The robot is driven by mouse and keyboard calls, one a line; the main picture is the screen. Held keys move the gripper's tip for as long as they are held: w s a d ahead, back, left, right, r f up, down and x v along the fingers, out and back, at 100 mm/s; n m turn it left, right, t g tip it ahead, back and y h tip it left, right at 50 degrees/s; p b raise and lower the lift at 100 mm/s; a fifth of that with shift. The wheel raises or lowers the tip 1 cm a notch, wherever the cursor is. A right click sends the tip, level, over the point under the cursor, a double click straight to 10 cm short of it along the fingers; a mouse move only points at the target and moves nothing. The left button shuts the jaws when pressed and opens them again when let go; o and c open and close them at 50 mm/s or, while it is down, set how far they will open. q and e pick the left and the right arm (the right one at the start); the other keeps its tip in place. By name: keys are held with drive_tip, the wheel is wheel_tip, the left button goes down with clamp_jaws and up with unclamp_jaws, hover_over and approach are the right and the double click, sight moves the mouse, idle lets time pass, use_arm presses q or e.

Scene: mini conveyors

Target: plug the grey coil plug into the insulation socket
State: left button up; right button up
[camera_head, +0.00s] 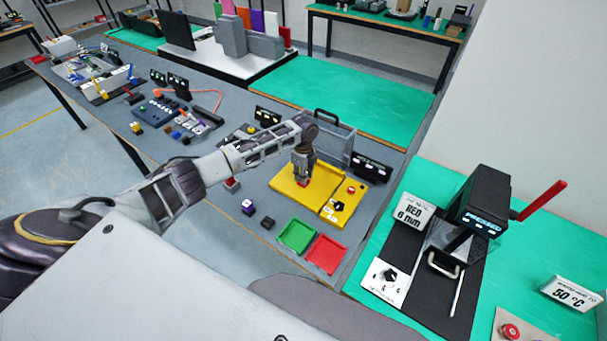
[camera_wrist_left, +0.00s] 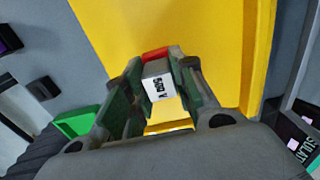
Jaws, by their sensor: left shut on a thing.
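My left gripper (camera_head: 303,177) is over the yellow tray (camera_head: 286,191), fingers pointing down. In the left wrist view its fingers (camera_wrist_left: 158,85) are shut on a grey block (camera_wrist_left: 154,69) with a white label that seems to read "500 V". A red part (camera_wrist_left: 155,54) shows just beyond the block; I cannot tell whether it belongs to it. A black sign (camera_head: 371,167) stands behind the yellow panel (camera_head: 341,205), and in the left wrist view its lettering (camera_wrist_left: 310,140) seems to begin "INSULAT". No socket opening shows clearly. My right gripper is not in view.
A green tray (camera_head: 281,243) and a red tray (camera_head: 313,262) lie at the bench's near edge. A purple-topped block (camera_head: 248,207) and a dark block (camera_head: 267,223) lie left of them. A grey case (camera_head: 333,140) stands behind. A black press (camera_head: 473,215) stands on the right bench.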

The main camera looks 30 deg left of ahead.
use_arm(q)
drive_tip(key=shift+f, duration=0.25)
drive_tip(key=o, duration=1.1)
drive_tip(key=shift+r, duration=6)
drive_tip(key=shift+f, duration=0.1)
